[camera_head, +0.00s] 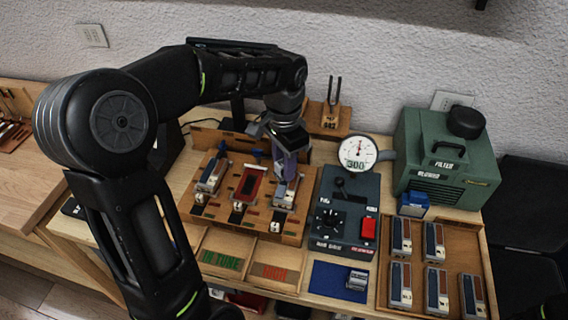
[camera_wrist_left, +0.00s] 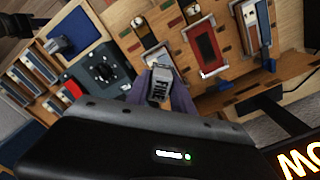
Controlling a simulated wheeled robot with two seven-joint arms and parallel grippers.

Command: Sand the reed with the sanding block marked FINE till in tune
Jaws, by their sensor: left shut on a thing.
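My left gripper (camera_head: 291,158) reaches down from above over the right bay of the wooden rack (camera_head: 228,217). In the left wrist view its purple fingers (camera_wrist_left: 160,92) are shut on a small grey block (camera_wrist_left: 159,84); its marking cannot be read. A blue-and-pale block (camera_head: 284,194) lies in the right bay just below the fingers; whether the held block touches it cannot be told. The middle bay holds a red plate (camera_head: 249,184), the left bay another blue-and-pale block (camera_head: 211,178). Which piece is the reed, and any FINE mark, I cannot make out.
A round dial (camera_head: 358,152) stands behind the dark control box (camera_head: 348,222). A blue mat (camera_head: 326,281) bears a grey block (camera_head: 357,279). A wooden tray (camera_head: 446,232) holds several blocks. The IN TUNE tray (camera_head: 220,262) lies in front. A green blower (camera_head: 441,165) stands back right.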

